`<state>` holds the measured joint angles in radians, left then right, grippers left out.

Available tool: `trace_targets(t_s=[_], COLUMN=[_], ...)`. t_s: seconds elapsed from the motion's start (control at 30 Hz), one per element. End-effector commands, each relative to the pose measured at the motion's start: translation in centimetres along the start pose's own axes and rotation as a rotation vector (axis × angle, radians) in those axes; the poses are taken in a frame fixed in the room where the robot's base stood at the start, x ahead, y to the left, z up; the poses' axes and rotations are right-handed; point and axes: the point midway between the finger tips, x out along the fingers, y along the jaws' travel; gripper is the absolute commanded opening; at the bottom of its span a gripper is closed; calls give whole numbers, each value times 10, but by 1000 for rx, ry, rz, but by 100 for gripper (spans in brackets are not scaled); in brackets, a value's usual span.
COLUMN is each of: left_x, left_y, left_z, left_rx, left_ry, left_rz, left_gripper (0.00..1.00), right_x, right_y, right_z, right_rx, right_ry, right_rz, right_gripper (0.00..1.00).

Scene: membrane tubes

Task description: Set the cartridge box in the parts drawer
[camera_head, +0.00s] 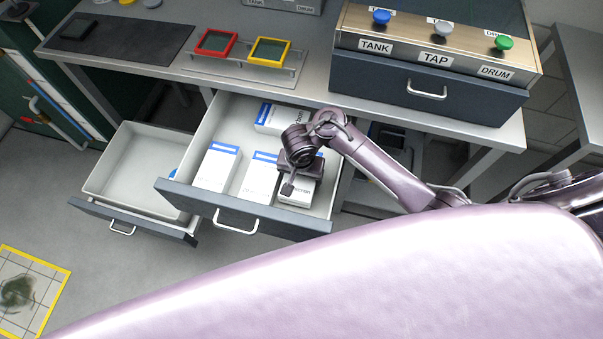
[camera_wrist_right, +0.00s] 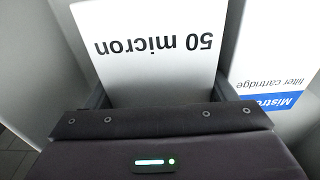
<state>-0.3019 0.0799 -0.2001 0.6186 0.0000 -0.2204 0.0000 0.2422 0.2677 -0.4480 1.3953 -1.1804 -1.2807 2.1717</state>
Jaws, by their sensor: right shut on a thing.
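A white cartridge box (camera_head: 309,191) with "micron" lettering is in my right gripper (camera_head: 289,186), at the right end of the upper open drawer (camera_head: 272,222). In the right wrist view the box (camera_wrist_right: 150,75) reads "50 micron" and sits between the fingers of the gripper (camera_wrist_right: 160,98), which is shut on it. The box is down among the drawer's contents; whether its base touches the drawer floor is hidden. Other white boxes with blue bands (camera_head: 217,167) stand in the same drawer, and one (camera_wrist_right: 275,65) is beside the held box in the wrist view. My left gripper is out of view.
A lower drawer (camera_head: 128,162) is also open at the left, mostly empty. The bench above carries a red frame (camera_head: 215,43), a yellow frame (camera_head: 269,52) and a control box with TANK, TAP and DRUM labels (camera_head: 428,75). A yellow-edged floor mark (camera_head: 58,268) is at lower left.

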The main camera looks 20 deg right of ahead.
Motion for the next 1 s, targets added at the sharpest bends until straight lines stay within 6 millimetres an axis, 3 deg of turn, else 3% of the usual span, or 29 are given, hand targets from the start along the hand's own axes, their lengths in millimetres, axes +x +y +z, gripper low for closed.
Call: trace_targets(t_s=[0.17, 0.2, 0.37, 0.83, 1.0], left_x=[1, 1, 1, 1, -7], left_y=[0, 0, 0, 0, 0], left_z=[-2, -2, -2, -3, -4], left_rx=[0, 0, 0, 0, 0], left_ry=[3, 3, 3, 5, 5], left_rz=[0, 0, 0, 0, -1], left_gripper=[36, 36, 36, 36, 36], right_x=[3, 4, 4, 4, -12], right_y=[0, 0, 1, 3, 1], right_z=[0, 1, 1, 1, -1], right_rx=[-2, -2, -2, -1, -1], right_ry=[0, -1, -1, -3, -1], right_rz=[0, 1, 3, 8, 4], right_gripper=[42, 80, 99, 99, 99])
